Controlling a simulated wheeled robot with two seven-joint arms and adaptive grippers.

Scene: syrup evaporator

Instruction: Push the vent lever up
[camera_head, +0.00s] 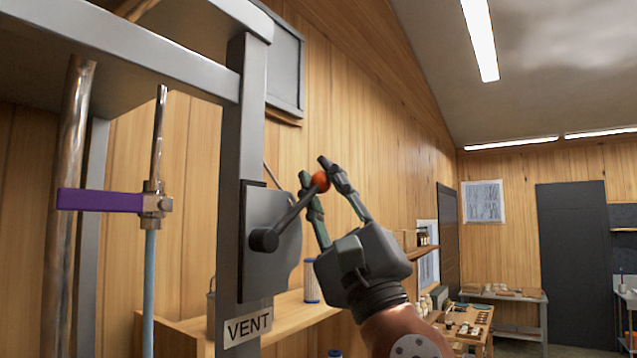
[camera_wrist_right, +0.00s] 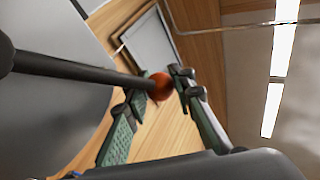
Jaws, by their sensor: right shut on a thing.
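The vent lever (camera_head: 287,219) is a dark rod with an orange-red ball knob (camera_head: 320,181). It pivots on a grey plate (camera_head: 258,272) fixed to a metal post, above a white VENT label (camera_head: 248,328). The rod tilts up and to the right. My right gripper (camera_head: 316,175) is shut on the knob, one finger on each side. In the right wrist view the knob (camera_wrist_right: 160,86) sits between the fingertips, with the lever rod (camera_wrist_right: 80,70) running left from it. My left gripper is not in view.
A purple-handled valve (camera_head: 100,200) sits on a pipe left of the post (camera_head: 240,150). A wooden shelf (camera_head: 290,318) with a blue-and-white container (camera_head: 312,281) stands behind. Work tables (camera_head: 505,296) are at the far right. The space right of my right gripper is open.

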